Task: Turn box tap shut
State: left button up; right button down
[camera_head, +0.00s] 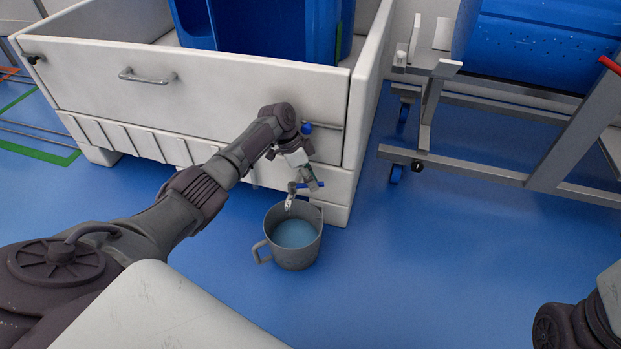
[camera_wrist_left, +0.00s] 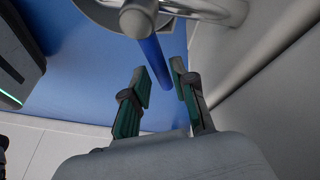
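The box tap (camera_head: 291,199) is a small metal spout with a blue lever (camera_head: 310,185), low at the front right corner of the pale box (camera_head: 220,95). The lever also shows in the left wrist view (camera_wrist_left: 153,58), running from the metal tap body (camera_wrist_left: 138,18) toward the gap between my fingertips. My left gripper (camera_head: 314,184) is at the lever, its green-padded fingers (camera_wrist_left: 164,78) apart on either side of the lever's end; contact cannot be told. A grey mug (camera_head: 307,252) with bluish liquid stands under the spout. Whether liquid is running is unclear. My right gripper is out of view.
The box has a bar handle (camera_head: 147,77) and holds a blue tub (camera_head: 265,30). A metal carrier frame (camera_head: 455,165) with a blue perforated tub (camera_head: 540,45) stands at right. The blue floor (camera_head: 430,270) right of the mug is clear.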

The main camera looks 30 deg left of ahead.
pick_arm(q)
jog(key=shift+o, duration=0.6)
jog(key=shift+r, duration=0.1)
jog(key=shift+a+r, duration=0.15)
jog(key=s+a, duration=0.2)
jog(key=a, duration=1)
jog(key=shift+r, duration=0.3)
